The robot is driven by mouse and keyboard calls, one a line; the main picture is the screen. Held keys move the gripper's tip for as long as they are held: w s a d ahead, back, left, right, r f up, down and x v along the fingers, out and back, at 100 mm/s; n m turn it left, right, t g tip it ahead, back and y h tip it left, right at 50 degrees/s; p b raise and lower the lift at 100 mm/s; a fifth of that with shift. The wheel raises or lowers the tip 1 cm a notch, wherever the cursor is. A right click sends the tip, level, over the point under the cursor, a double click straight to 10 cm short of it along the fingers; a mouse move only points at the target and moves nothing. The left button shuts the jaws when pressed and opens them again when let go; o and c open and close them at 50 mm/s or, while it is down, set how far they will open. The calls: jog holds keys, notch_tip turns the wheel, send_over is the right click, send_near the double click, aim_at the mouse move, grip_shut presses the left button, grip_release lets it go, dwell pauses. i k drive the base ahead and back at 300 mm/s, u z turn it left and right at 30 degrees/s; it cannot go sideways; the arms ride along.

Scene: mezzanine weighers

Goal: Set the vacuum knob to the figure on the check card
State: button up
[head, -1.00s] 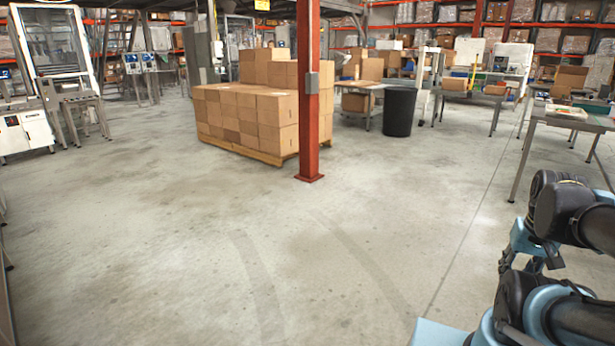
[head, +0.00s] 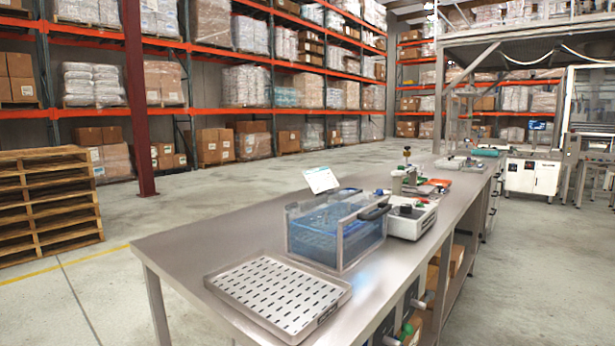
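A steel bench (head: 195,245) runs from the near middle toward the back right. On it stands a clear tank (head: 336,228) of blue water with a dark handle on its right. A white unit (head: 411,221) with a dark part on top stands right beside the tank. I cannot tell whether that part is the vacuum knob. A white card (head: 321,180) with small print stands tilted behind the tank; its figure is too small to read, and I cannot tell if it is the check card. My gripper is not in view.
A slotted metal tray (head: 278,296) lies at the bench's near end. Several small fixtures stand farther along the bench. Stacked pallets (head: 48,205) and a dark red post (head: 139,98) stand at left. The floor (head: 240,190) between bench and racks is open.

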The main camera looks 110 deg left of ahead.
aim_at(405, 209)
jog(key=u, duration=3.7)
jog(key=i, duration=1)
jog(key=u, duration=0.1)
jog(key=k, duration=1)
